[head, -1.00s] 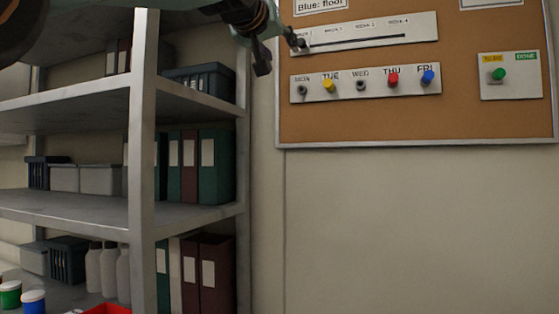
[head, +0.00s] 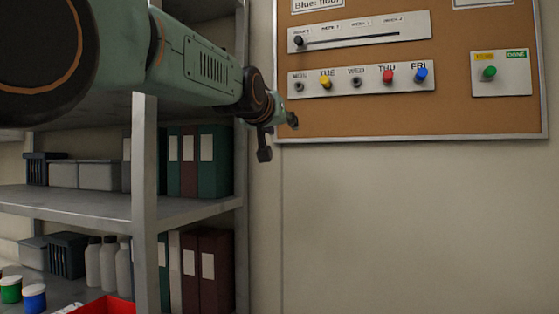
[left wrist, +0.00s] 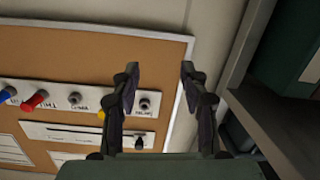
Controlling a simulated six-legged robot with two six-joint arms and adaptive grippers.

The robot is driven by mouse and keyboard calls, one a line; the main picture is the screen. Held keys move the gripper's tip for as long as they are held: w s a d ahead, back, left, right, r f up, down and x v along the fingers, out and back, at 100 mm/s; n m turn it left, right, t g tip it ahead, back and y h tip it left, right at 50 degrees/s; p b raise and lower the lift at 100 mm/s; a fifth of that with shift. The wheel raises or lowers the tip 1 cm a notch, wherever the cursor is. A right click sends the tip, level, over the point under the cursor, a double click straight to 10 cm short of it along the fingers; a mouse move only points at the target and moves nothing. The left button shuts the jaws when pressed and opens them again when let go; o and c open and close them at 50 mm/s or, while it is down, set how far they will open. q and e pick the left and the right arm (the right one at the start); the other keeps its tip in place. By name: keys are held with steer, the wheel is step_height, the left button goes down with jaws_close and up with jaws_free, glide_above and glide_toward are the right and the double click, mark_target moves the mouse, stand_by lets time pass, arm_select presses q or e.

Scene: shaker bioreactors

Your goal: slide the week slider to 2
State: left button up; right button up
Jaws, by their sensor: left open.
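The week slider plate (head: 412,22) is a pale strip on the cork board, with a dark horizontal slot. Its dark knob (head: 299,41) stands at the slot's left end, under the first week label. My left gripper (head: 279,134) is open and empty, below and left of the knob, near the board's lower left corner. In the left wrist view my open fingers (left wrist: 160,72) frame the board's edge. The slider plate (left wrist: 75,139) shows there upside down, with the knob (left wrist: 139,143) between the finger bases. My right gripper is not in view.
Below the slider is the weekday strip (head: 307,92) with several coloured pegs. A small plate with a green knob (head: 489,72) is at the right. A metal shelf (head: 143,190) with binders and boxes stands left of the board. The wall below is clear.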

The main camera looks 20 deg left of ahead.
arm_select(q)
step_height(320, 180, down, 7)
steer(key=shift+w+a+f+g, duration=0.2)
steer(key=shift+w+a+g, duration=0.15)
steer(key=shift+g, duration=0.05)
stand_by(0.4)
